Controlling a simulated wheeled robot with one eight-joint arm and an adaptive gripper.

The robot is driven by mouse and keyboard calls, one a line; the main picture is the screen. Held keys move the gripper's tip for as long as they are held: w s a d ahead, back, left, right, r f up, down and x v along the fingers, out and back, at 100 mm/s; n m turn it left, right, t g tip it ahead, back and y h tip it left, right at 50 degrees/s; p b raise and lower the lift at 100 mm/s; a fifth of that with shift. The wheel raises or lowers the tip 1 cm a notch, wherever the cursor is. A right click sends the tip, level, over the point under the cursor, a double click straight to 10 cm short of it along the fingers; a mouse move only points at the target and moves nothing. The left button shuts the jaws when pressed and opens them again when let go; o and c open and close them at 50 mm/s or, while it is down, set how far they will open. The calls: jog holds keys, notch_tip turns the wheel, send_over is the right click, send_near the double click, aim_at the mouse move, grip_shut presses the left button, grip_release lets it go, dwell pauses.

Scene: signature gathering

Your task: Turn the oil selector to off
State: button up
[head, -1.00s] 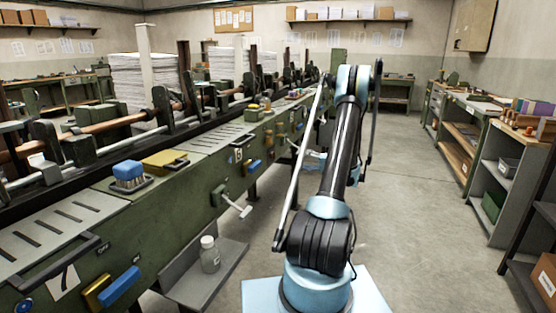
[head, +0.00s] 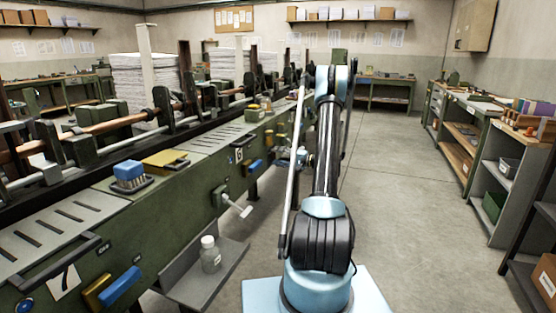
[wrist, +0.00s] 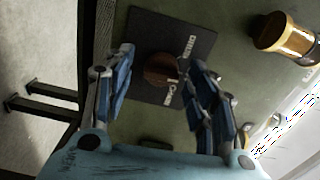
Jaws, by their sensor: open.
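In the wrist view, a round brown knob (wrist: 160,70) sits on a dark square plate (wrist: 195,38) with small white lettering, fixed to the green machine side. It appears to be the oil selector; the lettering is too small to read surely. My gripper (wrist: 163,60) is open, with one blue-padded finger on each side of the knob. Gaps show between fingers and knob, and I cannot tell how far in depth the fingertips are from it. In the head view, my gripper (head: 289,158) is small beside the machine, and the selector cannot be made out there.
A brass-and-glass cylinder (wrist: 285,38) stands out from the machine right of the plate in the wrist view. The floor (head: 400,200) at right is clear.

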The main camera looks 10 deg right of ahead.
jog(key=c, duration=1.1)
jog(key=shift+m, duration=0.3)
jog(key=o, duration=1.1)
jog(key=shift+f, duration=0.1)
